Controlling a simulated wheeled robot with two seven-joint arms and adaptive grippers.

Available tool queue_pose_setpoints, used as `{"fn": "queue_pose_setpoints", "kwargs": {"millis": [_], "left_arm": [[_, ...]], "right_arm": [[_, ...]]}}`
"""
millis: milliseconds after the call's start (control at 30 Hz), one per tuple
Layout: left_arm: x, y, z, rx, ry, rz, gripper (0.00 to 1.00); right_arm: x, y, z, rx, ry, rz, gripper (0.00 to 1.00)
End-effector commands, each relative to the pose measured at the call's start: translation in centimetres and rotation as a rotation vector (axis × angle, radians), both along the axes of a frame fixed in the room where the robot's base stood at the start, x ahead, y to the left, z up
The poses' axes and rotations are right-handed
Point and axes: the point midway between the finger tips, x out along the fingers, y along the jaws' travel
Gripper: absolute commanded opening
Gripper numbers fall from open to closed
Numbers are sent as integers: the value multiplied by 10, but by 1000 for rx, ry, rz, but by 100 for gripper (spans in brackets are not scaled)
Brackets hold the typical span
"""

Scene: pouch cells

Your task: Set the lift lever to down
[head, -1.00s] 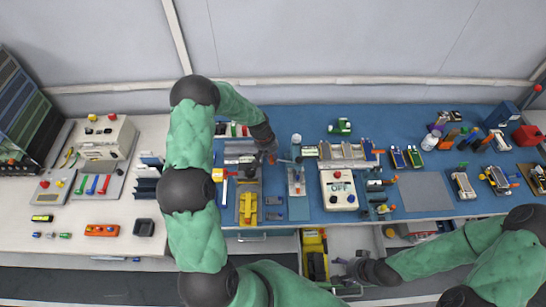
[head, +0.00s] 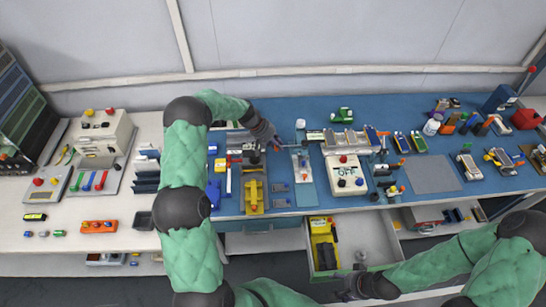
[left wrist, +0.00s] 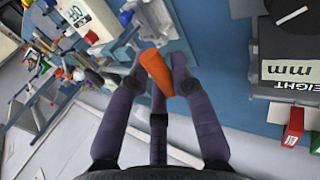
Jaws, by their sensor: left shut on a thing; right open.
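In the left wrist view an orange handle (left wrist: 158,75) stands between the fingertips of my left gripper (left wrist: 160,72). I cannot tell for certain that it is the lift lever's handle, and its lower part is hidden. In the head view my left gripper (head: 277,145) is over the blue bench, beside a small station with a grey-white plate (head: 303,170). The gripper is shut on the orange handle. My right gripper (head: 348,287) is open and empty, low in front of the open drawer.
A white box marked OFF (head: 345,175) stands right of the left gripper. A yellow fixture (head: 254,195) is at the bench's front. The open drawer (head: 352,235) holds a yellow-black item. In the left wrist view a dark box marked HEIGHT mm (left wrist: 290,70) is close on the right.

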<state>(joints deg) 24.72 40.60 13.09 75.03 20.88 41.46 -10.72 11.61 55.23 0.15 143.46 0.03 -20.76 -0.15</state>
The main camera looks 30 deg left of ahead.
Motion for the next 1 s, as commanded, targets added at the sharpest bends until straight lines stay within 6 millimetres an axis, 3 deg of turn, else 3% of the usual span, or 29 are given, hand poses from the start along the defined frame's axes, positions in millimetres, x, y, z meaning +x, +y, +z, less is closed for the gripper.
{"fn": "queue_pose_setpoints", "kwargs": {"millis": [33, 100, 500, 733, 1000], "left_arm": [[4, 3, -8, -19, -20, 6, 0], [6, 4, -11, -52, -40, 6, 0], [7, 2, -24, -223, -143, 5, 0], [7, 0, -28, -288, -184, 4, 0], [8, 0, -28, -327, -207, 4, 0]], "right_arm": [[1, 0, -18, 0, -1, 0, 66], [1, 0, -30, 0, -1, 0, 66], [1, 0, -91, 0, -1, 0, 66], [1, 0, -113, 0, -1, 0, 66], [1, 0, -124, 0, -1, 0, 66]]}}
